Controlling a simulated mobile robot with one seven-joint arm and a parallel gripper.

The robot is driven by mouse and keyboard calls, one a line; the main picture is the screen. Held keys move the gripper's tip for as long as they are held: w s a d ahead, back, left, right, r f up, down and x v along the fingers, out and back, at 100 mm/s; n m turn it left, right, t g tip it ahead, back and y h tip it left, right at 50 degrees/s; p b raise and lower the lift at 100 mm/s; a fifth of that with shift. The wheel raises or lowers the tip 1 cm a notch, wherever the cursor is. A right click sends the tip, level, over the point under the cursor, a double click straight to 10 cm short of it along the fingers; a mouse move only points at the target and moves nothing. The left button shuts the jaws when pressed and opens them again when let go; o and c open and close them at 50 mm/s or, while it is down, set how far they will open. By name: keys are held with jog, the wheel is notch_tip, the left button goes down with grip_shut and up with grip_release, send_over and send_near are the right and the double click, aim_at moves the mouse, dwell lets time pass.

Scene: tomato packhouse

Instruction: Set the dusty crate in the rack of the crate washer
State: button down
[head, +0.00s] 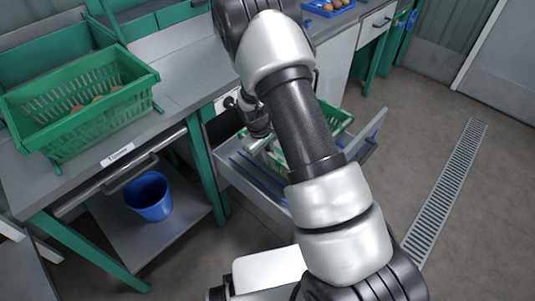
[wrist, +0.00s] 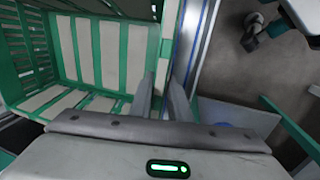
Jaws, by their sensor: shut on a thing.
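The dusty crate (wrist: 105,50) is green with pale dusty panels and fills the upper left of the wrist view. My gripper (wrist: 160,88) is shut on its right-hand wall, one finger each side. In the head view the crate's green rim (head: 341,121) shows beside my arm, which hides most of the crate. It is at the pulled-out grey drawer with blue rails, which looks like the washer rack (head: 252,172). I cannot tell whether the crate rests on the rails or hangs just above them.
A green crate (head: 60,107) with a few tomatoes stands on the bench at left. A blue bucket (head: 148,196) is on the shelf below. A blue tray (head: 326,8) with round produce is at the back. The floor right of the drawer, with a drain grate (head: 447,190), is clear.

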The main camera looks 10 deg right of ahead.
jog(key=s+a+b+x, duration=0.1)
jog(key=b+x, duration=0.5)
jog(key=x, duration=0.2)
jog(key=shift+a+f, duration=0.2)
jog(key=shift+f, duration=0.2)
jog(key=shift+f+b, duration=0.4)
jog(key=shift+f, duration=0.2)
dwell(0.9)
jog(key=c, duration=1.6)
grip_release()
jog(key=shift+c, duration=1.5)
jog(key=shift+w+d+r+p+v, duration=0.1)
jog(key=shift+w+d+p+v, duration=0.25)
jog(key=shift+p+v, duration=1.7)
jog(key=shift+w+d+r+p+v, duration=0.1)
jog(key=shift+w+d+p+v, duration=0.3)
jog(key=shift+p+v, duration=1.6)
jog(key=shift+w+d+r+p+v, duration=0.15)
jog(key=shift+d+p+v, duration=0.5)
jog(key=shift+v, duration=2.65)
jog(key=shift+a, duration=0.1)
